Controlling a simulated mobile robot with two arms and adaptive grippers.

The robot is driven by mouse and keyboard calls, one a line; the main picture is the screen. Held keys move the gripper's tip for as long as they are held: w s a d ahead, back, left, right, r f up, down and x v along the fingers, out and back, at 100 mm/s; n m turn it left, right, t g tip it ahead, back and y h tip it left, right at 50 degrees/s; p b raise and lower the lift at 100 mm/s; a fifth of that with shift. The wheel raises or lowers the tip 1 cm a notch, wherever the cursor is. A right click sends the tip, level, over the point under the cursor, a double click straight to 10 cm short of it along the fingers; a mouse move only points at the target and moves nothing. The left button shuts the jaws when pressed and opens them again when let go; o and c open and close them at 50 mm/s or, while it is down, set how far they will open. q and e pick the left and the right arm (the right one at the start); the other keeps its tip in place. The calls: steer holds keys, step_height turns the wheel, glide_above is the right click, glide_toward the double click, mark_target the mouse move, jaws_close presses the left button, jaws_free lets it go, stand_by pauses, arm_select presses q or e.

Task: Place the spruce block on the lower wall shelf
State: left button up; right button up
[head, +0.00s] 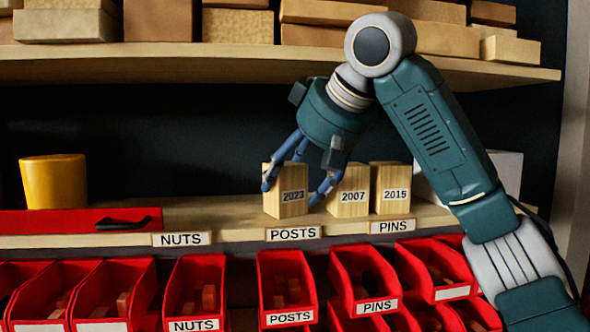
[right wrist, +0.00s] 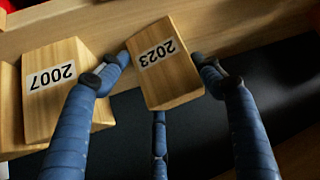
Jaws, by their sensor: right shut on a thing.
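The spruce block (head: 291,203), a pale wooden block marked 2023, is upright at the lower wall shelf (head: 232,217), above the POSTS label. My right gripper (head: 292,190) comes down from above with its blue fingers on both sides of this block and is shut on it. In the right wrist view the block (right wrist: 168,82) sits between the fingertips. Its base is at the shelf's level; I cannot tell whether it rests fully on the board. My left gripper is not in view.
Two similar blocks, marked 2007 (head: 349,197) and 2015 (head: 391,196), stand to its right; 2007 is close by. A yellow cup (head: 54,182) and a red case (head: 60,221) are at the left. The upper shelf (head: 250,67) holds wood blocks. Red bins (head: 287,285) sit below.

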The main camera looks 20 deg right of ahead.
steer(key=shift+s+d, duration=0.1)
steer(key=shift+s, duration=0.2)
steer(key=o, duration=0.8)
steer(key=shift+f, duration=0.15)
steer(key=o, duration=0.4)
steer(key=shift+o, duration=0.2)
